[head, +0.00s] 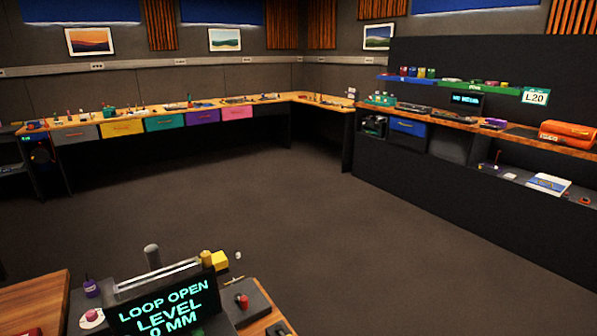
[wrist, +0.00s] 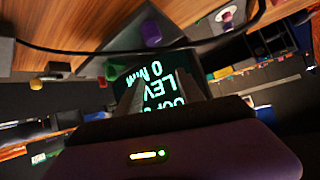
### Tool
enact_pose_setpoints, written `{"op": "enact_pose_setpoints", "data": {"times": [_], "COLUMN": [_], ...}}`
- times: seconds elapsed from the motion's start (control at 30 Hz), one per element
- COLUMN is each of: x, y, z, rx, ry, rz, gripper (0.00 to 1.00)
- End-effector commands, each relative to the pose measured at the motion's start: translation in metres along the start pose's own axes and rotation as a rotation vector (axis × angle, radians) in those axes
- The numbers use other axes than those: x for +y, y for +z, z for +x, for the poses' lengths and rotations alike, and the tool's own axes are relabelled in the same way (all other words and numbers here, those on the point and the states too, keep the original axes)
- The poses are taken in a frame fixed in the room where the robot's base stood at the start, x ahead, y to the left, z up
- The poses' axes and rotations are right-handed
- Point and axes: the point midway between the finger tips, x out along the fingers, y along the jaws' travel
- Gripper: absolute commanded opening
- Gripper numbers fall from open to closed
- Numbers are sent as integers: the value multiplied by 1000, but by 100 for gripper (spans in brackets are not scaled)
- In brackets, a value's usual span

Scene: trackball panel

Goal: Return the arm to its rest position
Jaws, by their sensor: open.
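My gripper (wrist: 160,92) shows in the wrist view, open, with its two grey fingers apart and nothing seen between them. Its dark body with a small lit strip fills the bottom of that view. Behind the fingers is a dark display with cyan text (wrist: 160,82), upside down and partly hidden by them. In the head view the same display (head: 165,305) reads "LOOP OPEN LEVEL 0 MM". My arm and gripper do not show in the head view, so their distance from the panel is hard to tell.
Around the display are a red knob (head: 242,300), a yellow block (head: 220,260), a pink-topped piece (head: 91,315) and a purple bottle (head: 92,288). A black cable (wrist: 80,50) crosses the wrist view. Workbenches (head: 245,100) line the walls; the floor (head: 240,190) between is clear.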

Motion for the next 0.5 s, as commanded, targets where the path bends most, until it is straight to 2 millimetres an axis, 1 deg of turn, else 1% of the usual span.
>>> {"op": "enact_pose_setpoints", "data": {"times": [0.03,0.1,0.17,0.27,0.37,0.4,0.47,0.5], "x": [12,26,40,67,97,110,130,144], "y": [8,15,21,33,44,49,56,60], "z": [6,9,10,7,-2,-7,-16,-24], "rx": [22,61,97,156,216,239,275,300], "ry": [-38,-99,-144,-204,-249,-263,-279,-287], "rz": [-31,-76,-112,-162,-199,-213,-231,-241], "gripper": [45,45,45,45,45,45,45,45]}}
